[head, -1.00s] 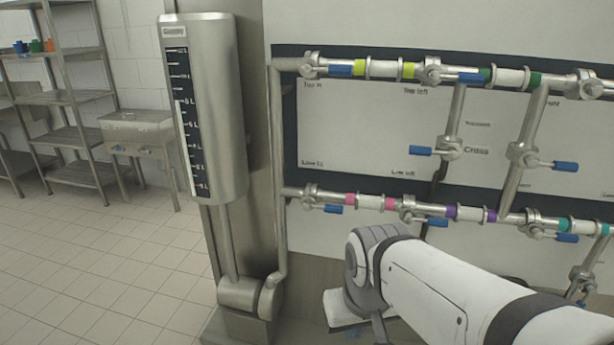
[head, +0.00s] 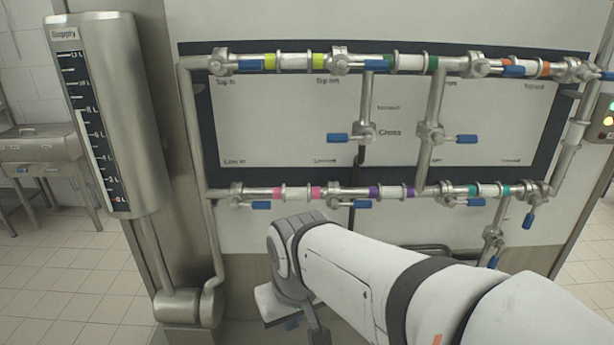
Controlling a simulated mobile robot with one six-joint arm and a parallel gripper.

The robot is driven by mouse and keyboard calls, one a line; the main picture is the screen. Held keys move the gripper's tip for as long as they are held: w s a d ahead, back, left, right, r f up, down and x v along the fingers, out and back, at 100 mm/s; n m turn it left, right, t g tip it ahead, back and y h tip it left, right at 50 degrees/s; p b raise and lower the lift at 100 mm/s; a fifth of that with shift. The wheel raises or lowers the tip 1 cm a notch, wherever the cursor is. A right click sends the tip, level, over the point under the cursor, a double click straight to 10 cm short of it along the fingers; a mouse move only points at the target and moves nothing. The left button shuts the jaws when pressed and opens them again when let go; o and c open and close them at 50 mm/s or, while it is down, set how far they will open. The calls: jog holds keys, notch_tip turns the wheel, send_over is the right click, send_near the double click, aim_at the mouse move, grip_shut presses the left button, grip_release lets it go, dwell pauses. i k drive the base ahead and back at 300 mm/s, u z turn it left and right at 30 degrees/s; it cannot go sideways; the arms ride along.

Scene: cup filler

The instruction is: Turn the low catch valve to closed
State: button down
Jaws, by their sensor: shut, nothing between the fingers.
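The pipe board carries several valves with blue levers, and no label reading "low catch" is legible, so I cannot tell for certain which valve it is. At the low right, a branch valve (head: 493,238) sits on a pipe running down from the low row, its blue lever pointing down. The valve at the low row's right end (head: 535,190) also has its lever hanging down. Other low-row valves, such as the low in valve (head: 236,193) and low left valve (head: 335,193), have levers lying roughly along the pipe.
A Supply gauge cylinder (head: 105,115) stands at the left. A control box (head: 603,118) with lit lamps is at the right edge. My arm covers the space below the low row.

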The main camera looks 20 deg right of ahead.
aim_at(501, 247)
jog(key=z, duration=1.75)
jog(key=i, duration=1.05)
jog(key=u, duration=0.3)
